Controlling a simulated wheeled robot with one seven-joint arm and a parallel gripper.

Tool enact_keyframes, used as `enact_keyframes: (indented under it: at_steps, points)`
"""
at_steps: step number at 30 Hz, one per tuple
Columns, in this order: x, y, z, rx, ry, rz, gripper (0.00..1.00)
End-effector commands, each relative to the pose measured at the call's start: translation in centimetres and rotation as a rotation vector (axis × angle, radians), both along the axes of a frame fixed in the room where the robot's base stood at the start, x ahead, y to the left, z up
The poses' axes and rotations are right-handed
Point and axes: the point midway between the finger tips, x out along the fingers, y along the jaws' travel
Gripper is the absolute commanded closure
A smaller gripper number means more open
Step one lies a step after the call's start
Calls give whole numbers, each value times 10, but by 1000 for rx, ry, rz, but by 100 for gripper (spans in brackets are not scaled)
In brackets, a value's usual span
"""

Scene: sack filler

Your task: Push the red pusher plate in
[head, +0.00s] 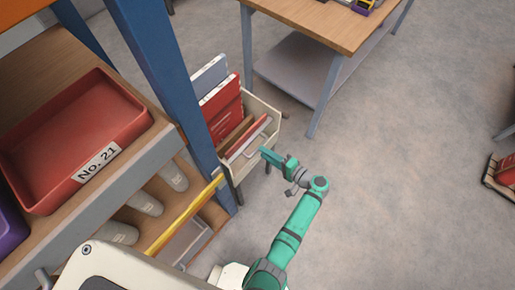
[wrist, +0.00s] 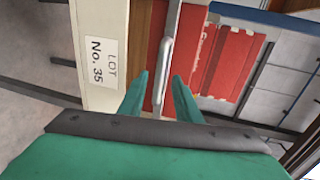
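The red pusher plate (head: 250,132) stands in a cream bin (head: 262,110) and carries a pale bar handle (head: 247,140). In the wrist view the handle (wrist: 163,70) runs upright, with a red strip of the plate (wrist: 174,22) behind it. My gripper (head: 264,151) is beside the bin's near right side. In the wrist view my gripper's green fingers (wrist: 159,92) are apart, one on each side of the handle's lower end. I cannot tell whether they touch it. Part of the plate is hidden inside the bin.
Red (head: 222,107) and grey-blue (head: 210,76) binders stand behind in the bin. A blue post (head: 180,85) rises close left of it. A wooden table (head: 320,20) is behind. A shelf holds a red tray (head: 75,135).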

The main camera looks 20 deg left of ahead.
Motion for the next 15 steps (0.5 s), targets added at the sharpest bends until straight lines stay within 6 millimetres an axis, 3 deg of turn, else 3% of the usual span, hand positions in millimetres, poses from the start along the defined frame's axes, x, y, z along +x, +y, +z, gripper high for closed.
enact_keyframes:
  at_steps: [6,15]
  points:
    - [12,31,-7,1,0,0,69]
    - [17,50,-11,-1,0,2,69]
